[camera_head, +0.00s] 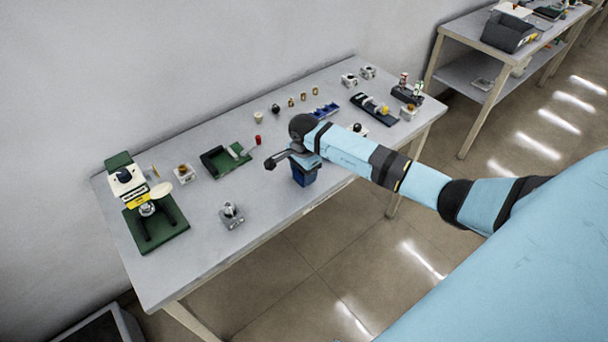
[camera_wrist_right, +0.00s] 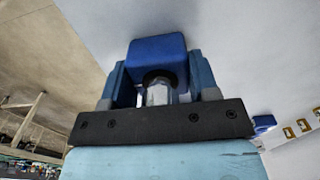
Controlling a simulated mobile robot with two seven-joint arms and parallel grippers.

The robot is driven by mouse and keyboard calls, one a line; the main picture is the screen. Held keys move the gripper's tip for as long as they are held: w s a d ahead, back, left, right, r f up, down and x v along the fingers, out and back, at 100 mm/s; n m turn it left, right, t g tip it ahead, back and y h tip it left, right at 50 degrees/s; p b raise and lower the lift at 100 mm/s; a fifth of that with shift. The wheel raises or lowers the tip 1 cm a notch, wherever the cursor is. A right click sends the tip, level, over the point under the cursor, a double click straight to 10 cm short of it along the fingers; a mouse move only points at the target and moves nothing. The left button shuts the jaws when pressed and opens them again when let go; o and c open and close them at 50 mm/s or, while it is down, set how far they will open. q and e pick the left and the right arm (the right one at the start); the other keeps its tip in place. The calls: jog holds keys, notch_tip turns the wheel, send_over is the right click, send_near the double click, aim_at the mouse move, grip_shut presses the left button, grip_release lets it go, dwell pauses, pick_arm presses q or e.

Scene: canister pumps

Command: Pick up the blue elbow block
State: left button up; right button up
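The blue elbow block (camera_wrist_right: 157,50) sits between the two fingers of my right gripper (camera_wrist_right: 160,78) in the right wrist view. A dark ring and a pale, shiny stub on the block face the gripper's palm. The fingers lie against both sides of the block, and the gripper looks shut on it. In the head view, the right gripper (camera_head: 306,161) points down over the front part of the table, with the dark blue block (camera_head: 303,177) under it. I cannot tell whether the block touches the tabletop. My left gripper is not in view.
The grey table (camera_head: 275,215) has free room in front. A grey metal fixture (camera_head: 231,215) and a green tray (camera_head: 227,160) stand to the left, with a green-based microscope-like device (camera_head: 150,210) at the far left.

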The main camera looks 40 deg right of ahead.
jog(key=shift+c, duration=1.4)
jog(key=shift+r, duration=0.1)
jog(key=shift+r, duration=0.1)
notch_tip(320, 180, up, 19)
jog(key=b, duration=0.1)
jog(key=s+a+r+n+p, duration=0.3)
jog(key=s+a+n+p, duration=0.1)
jog(key=n, duration=0.4)
jog(key=s+a+r+n+p, duration=0.4)
jog(key=s+a+n+p, duration=0.1)
jog(key=s+a+n, duration=0.2)
jog(key=shift+a+r+n, duration=0.25)
jog(key=shift+a+n, duration=0.4)
jog(key=shift+n, duration=0.45)
